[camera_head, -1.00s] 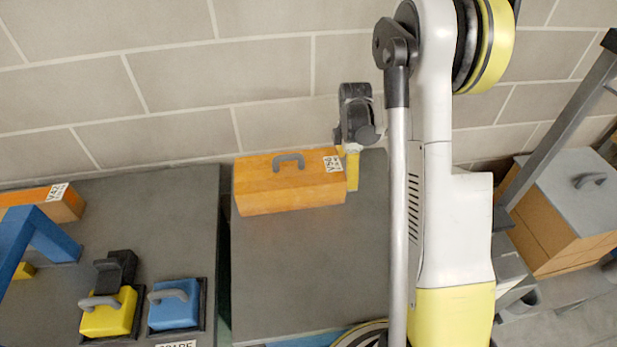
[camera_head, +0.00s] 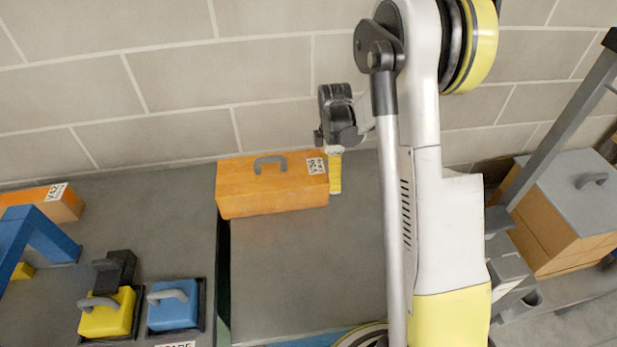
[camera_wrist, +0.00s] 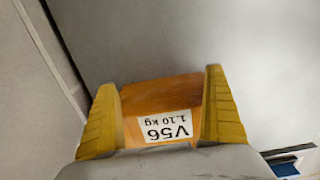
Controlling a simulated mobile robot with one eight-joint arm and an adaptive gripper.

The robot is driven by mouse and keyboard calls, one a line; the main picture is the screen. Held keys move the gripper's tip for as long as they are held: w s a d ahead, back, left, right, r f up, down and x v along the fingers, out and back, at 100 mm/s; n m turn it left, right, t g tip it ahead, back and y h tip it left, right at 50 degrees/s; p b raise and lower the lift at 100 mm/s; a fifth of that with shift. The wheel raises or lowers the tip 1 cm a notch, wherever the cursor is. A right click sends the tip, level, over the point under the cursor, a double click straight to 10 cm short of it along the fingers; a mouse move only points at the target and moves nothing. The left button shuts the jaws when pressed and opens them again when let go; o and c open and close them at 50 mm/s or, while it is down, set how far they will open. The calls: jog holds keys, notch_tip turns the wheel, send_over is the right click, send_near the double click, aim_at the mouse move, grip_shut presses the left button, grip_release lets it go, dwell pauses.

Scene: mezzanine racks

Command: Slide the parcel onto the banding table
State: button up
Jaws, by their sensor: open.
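The parcel, an orange box labelled V56 (camera_head: 265,190) with a grey handle on top, lies at the back of the right grey surface (camera_head: 305,270), near the wall. Its left end reaches over the narrow gap to about the edge of the left grey surface (camera_head: 165,220). I cannot tell which surface is the banding table. My gripper (camera_head: 335,175) is low at the parcel's right end. In the wrist view the yellow fingers (camera_wrist: 162,85) are apart, one on each side of the parcel's labelled end (camera_wrist: 168,125); contact is hidden.
On the left surface are another orange box (camera_head: 62,205), a blue frame (camera_head: 45,235), and yellow (camera_head: 108,318) and blue (camera_head: 174,313) handled blocks in dark trays. The block wall (camera_head: 170,80) closes off the back. The left surface's back right is clear.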

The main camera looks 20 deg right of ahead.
aim_at(305, 175)
jog(key=shift+w+a, duration=0.3)
jog(key=shift+a, duration=0.8)
jog(key=shift+w+a, duration=0.3)
jog(key=shift+a, duration=0.8)
jog(key=shift+w+a, duration=0.3)
jog(key=shift+a, duration=0.8)
jog(key=shift+w+a+b, duration=0.15)
jog(key=shift+a+b, duration=0.05)
jog(key=shift+a, duration=0.45)
jog(key=shift+w+a+b, duration=0.15)
jog(key=shift+a, duration=0.45)
jog(key=shift+d, duration=0.1)
jog(key=shift+s+d, duration=0.2)
jog(key=shift+d, duration=0.5)
jog(key=shift+s+d, duration=0.2)
jog(key=shift+d, duration=0.45)
notch_tip(305, 175, up, 13)
jog(key=p, duration=0.8)
jog(key=f+b, duration=0.3)
jog(key=f, duration=0.1)
jog(key=f+b, duration=0.4)
jog(key=a+f+b, duration=0.1)
jog(key=f+b, duration=0.3)
jog(key=f, duration=0.1)
jog(key=shift+w, duration=0.15)
